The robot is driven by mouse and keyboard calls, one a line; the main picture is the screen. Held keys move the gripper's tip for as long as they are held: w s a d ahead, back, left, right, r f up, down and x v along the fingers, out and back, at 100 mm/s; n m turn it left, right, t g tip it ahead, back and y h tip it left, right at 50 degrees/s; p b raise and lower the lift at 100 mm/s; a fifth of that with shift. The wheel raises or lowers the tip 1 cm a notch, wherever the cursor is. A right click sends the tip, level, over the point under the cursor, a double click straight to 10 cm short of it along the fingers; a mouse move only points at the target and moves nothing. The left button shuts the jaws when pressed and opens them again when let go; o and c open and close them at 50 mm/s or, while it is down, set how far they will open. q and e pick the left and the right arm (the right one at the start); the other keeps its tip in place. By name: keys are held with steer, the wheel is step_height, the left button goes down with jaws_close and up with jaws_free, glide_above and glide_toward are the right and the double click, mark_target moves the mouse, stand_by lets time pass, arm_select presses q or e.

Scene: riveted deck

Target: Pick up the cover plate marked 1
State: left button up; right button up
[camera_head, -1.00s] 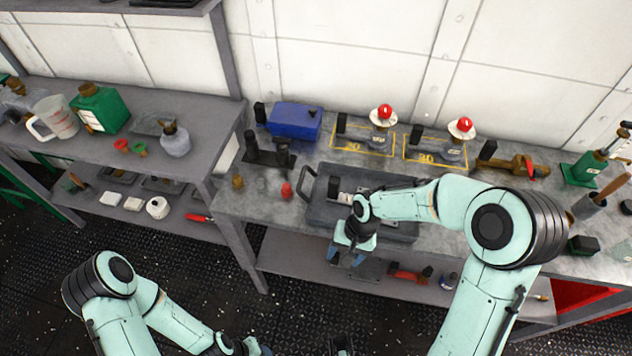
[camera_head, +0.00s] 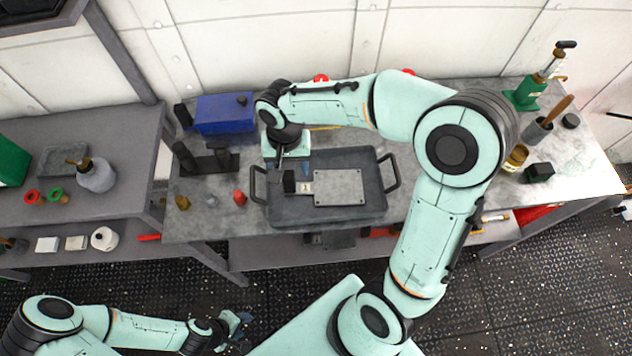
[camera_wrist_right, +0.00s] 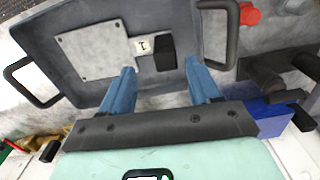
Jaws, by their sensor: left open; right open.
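The cover plate (camera_head: 338,187) is a flat grey sheet with corner holes, lying in a dark grey two-handled tray (camera_head: 325,214) on the bench. A white tag reading 1 and an upright black block-shaped grip (camera_head: 289,182) are at its left end. In the right wrist view the plate (camera_wrist_right: 95,52) is on the left, and the black grip (camera_wrist_right: 165,52) is just beyond the fingertips, between their lines. My right gripper (camera_head: 288,167) is open and empty at the tray's back edge; its blue fingers show in the wrist view (camera_wrist_right: 160,68). My left gripper (camera_head: 240,322) is open, low in front of the bench.
A blue box (camera_head: 225,114) and a dark stand (camera_head: 208,160) are left of my right gripper. A small red item (camera_head: 239,197) sits beside the tray's left handle. A green pump tool (camera_head: 530,92) stands at the right. My right arm hides the bench's back middle.

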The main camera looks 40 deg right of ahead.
mark_target(289, 180)
steer(key=f, duration=0.8)
steer(key=shift+w+a, duration=0.2)
steer(key=shift+w, duration=0.15)
jaws_close()
